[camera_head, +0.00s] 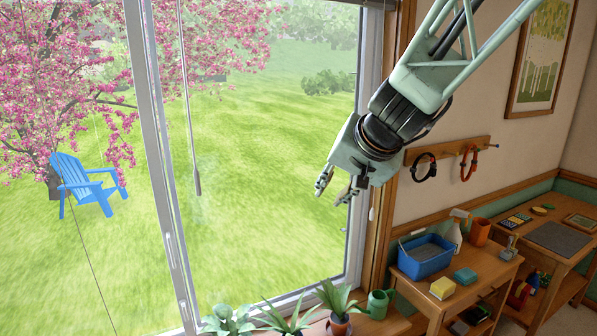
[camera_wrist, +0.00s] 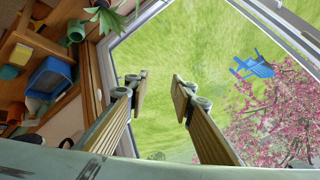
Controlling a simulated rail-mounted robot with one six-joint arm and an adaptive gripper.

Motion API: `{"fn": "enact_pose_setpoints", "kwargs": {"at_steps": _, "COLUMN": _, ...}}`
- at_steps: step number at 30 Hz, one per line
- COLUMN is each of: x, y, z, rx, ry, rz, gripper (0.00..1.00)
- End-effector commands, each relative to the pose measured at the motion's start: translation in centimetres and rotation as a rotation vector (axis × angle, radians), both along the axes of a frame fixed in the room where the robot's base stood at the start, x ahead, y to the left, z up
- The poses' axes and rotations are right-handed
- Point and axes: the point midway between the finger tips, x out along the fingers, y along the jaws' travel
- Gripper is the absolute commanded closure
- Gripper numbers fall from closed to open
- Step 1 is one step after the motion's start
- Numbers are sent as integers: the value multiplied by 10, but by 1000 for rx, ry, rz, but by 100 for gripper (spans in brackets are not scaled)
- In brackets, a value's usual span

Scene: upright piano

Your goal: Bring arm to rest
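My gripper (camera_head: 335,188) hangs from the arm that reaches in from the top right in the head view. It is in front of the window, above the sill. In the wrist view my gripper (camera_wrist: 158,90) shows two fingers standing well apart, with nothing between them but the lawn seen through the glass. The gripper is open and empty. It touches nothing that I can see.
The window frame (camera_head: 160,150) stands at left. Potted plants (camera_head: 285,318) and a green watering can (camera_head: 379,303) line the sill below. A side table at right bears a blue tub (camera_head: 425,256), sponges and a spray bottle (camera_head: 454,230). Hooks (camera_head: 447,152) are on the wall.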

Motion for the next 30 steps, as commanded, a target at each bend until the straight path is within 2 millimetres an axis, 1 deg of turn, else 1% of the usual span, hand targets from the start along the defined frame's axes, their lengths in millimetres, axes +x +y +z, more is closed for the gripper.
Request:
{"fn": "enact_pose_setpoints", "kwargs": {"at_steps": 1, "x": -11, "y": -1, "z": 5, "rx": -4, "ry": 1, "rz": 13, "gripper": 78}}
{"fn": "enact_pose_setpoints", "kwargs": {"at_steps": 3, "x": -26, "y": -1, "z": 10, "rx": -11, "ry": 6, "rz": 32, "gripper": 78}}
{"fn": "enact_pose_setpoints", "kwargs": {"at_steps": 8, "x": -61, "y": -3, "z": 18, "rx": -29, "ry": 22, "rz": 74, "gripper": 78}}
{"fn": "enact_pose_setpoints", "kwargs": {"at_steps": 15, "x": -115, "y": -9, "z": 27, "rx": -63, "ry": 50, "rz": 130, "gripper": 78}}
{"fn": "enact_pose_setpoints", "kwargs": {"at_steps": 21, "x": -161, "y": -18, "z": 30, "rx": -98, "ry": 78, "rz": 169, "gripper": 78}}
{"fn": "enact_pose_setpoints", "kwargs": {"at_steps": 30, "x": -231, "y": -36, "z": 28, "rx": -161, "ry": 126, "rz": 214, "gripper": 78}}
